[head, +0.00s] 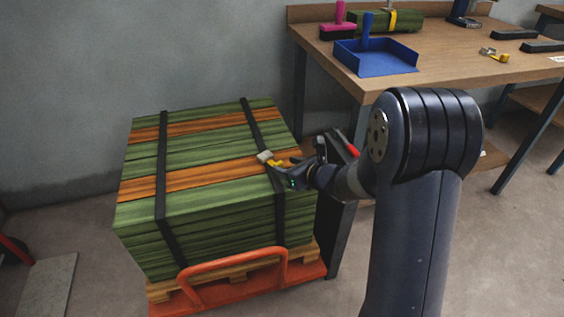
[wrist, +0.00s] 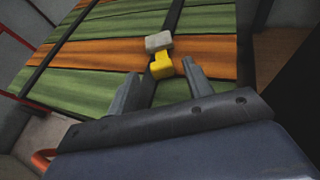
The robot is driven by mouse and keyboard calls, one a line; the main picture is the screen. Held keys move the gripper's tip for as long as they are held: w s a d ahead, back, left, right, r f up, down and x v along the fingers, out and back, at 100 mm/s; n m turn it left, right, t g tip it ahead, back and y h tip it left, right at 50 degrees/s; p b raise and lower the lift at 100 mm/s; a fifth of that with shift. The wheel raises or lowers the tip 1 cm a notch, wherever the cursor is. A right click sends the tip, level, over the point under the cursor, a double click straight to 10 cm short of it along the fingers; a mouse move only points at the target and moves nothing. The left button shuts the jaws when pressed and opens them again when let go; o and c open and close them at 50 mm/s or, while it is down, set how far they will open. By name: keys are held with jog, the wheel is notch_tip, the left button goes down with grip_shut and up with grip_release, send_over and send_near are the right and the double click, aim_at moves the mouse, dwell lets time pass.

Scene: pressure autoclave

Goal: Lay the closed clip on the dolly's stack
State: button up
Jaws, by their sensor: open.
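The clip, a small piece with a grey block and a yellow part (head: 270,160), lies on top of the dolly's stack near the right-hand strap. The stack (head: 185,175) is green and orange boards bound by two black straps, on an orange dolly (head: 235,281). In the wrist view the clip (wrist: 161,64) sits just beyond the fingertips, over the dark strap and an orange board. My gripper (head: 287,174) is open at the stack's right side; in the wrist view its two fingers (wrist: 163,74) stand apart. Whether they touch the clip I cannot tell.
A wooden workbench (head: 460,65) stands at the back right, with a blue dustpan (head: 375,57), a pink-handled brush (head: 338,25), a green bundle (head: 398,20) and another yellow-and-grey clip (head: 495,55). A grey wall is behind the stack.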

jog(key=p+v, duration=0.1)
jog(key=v, duration=0.8)
jog(key=shift+a, duration=0.1)
